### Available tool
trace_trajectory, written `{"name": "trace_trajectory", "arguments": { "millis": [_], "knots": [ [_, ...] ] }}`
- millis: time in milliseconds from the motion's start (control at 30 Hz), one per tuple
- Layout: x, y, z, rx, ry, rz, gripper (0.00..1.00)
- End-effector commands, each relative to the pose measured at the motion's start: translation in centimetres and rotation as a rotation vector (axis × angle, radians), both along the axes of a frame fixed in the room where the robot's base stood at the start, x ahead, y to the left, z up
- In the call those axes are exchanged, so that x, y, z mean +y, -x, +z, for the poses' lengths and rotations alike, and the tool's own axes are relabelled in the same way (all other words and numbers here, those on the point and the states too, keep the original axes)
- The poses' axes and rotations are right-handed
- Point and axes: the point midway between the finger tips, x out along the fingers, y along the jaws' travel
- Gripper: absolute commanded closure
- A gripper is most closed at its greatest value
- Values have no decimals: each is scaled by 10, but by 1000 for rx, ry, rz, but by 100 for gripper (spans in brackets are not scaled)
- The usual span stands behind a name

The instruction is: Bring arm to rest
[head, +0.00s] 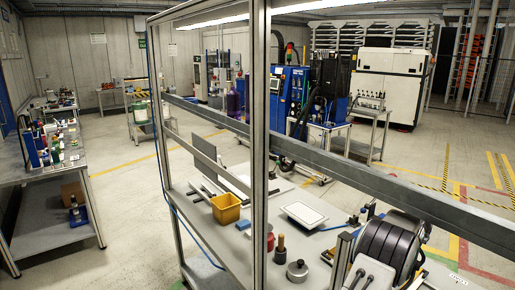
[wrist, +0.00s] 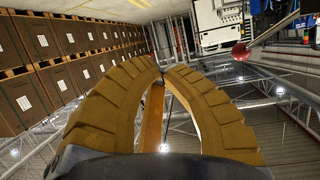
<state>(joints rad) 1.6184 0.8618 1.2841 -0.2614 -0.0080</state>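My gripper (wrist: 160,67) shows in the wrist view, with two curved, ribbed, yellow-brown fingers. Their tips meet, or nearly meet, at the middle of the picture. My gripper and arm do not show in the head view.
In the head view, a framed workbench (head: 223,238) stands close in front, with a yellow bin (head: 226,208) and a black coil (head: 386,247). Another bench (head: 39,177) stands at left, with open floor between. Stacked brown boxes (wrist: 78,55) show in the wrist view.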

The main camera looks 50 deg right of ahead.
Motion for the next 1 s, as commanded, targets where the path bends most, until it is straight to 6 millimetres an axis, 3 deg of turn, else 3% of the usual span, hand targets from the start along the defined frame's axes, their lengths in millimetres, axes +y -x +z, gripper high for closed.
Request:
{"name": "trace_trajectory", "arguments": {
  "millis": [167, 267, 400, 500, 667, 1000],
  "knots": [
    [37, -2, -75, -15, -267, -1, 100],
    [72, -3, -122, -23, -447, -1, 100],
    [135, -6, -173, -36, -700, -2, 100],
    [191, -9, -188, -45, -879, -3, 100],
    [279, -35, -182, -30, -1115, 37, 100],
    [444, -116, -121, 145, -1375, 255, 100]
  ]
}}
